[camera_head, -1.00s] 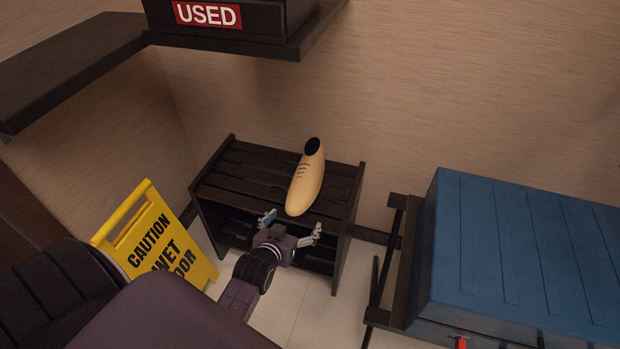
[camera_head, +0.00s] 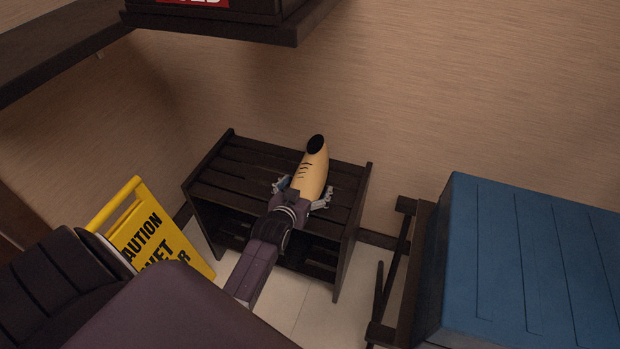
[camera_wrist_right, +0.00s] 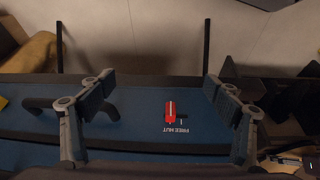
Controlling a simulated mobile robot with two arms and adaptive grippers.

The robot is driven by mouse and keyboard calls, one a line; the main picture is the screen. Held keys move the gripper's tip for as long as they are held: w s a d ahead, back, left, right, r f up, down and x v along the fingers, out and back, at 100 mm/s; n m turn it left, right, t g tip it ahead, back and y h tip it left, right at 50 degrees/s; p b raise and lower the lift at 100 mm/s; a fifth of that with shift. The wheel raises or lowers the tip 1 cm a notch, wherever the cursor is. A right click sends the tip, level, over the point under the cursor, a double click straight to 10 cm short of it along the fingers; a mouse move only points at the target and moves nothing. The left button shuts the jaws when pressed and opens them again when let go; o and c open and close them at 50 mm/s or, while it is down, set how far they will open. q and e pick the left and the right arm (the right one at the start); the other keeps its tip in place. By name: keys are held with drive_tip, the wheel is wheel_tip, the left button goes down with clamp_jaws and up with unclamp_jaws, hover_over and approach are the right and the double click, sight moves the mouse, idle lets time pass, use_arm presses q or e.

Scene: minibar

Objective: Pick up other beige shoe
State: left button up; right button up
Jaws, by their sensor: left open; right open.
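A beige shoe (camera_head: 313,172) with a black opening lies on top of a dark slatted wooden rack (camera_head: 237,168) against the wall in the head view. My left gripper (camera_head: 303,190) is open at the shoe's near end, with one finger on each side of it. The near end of the shoe is partly hidden by the gripper. I cannot tell whether the fingers touch the shoe. My right gripper (camera_wrist_right: 158,100) is open and empty in the right wrist view, over a blue surface with a red part (camera_wrist_right: 170,109).
A yellow caution sign (camera_head: 150,232) stands left of the rack. A large blue chest (camera_head: 530,265) fills the right side. A dark shelf (camera_head: 215,22) juts out above the rack. Some pale floor (camera_head: 320,318) is clear between rack and chest.

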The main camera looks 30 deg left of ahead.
use_arm(q)
drive_tip(key=shift+w+a+f, duration=0.1)
drive_tip(key=shift+w, duration=0.1)
drive_tip(key=shift+c, duration=0.5)
drive_tip(key=c, duration=1.3)
drive_tip(key=shift+c, duration=0.8)
drive_tip(key=shift+r, duration=0.2)
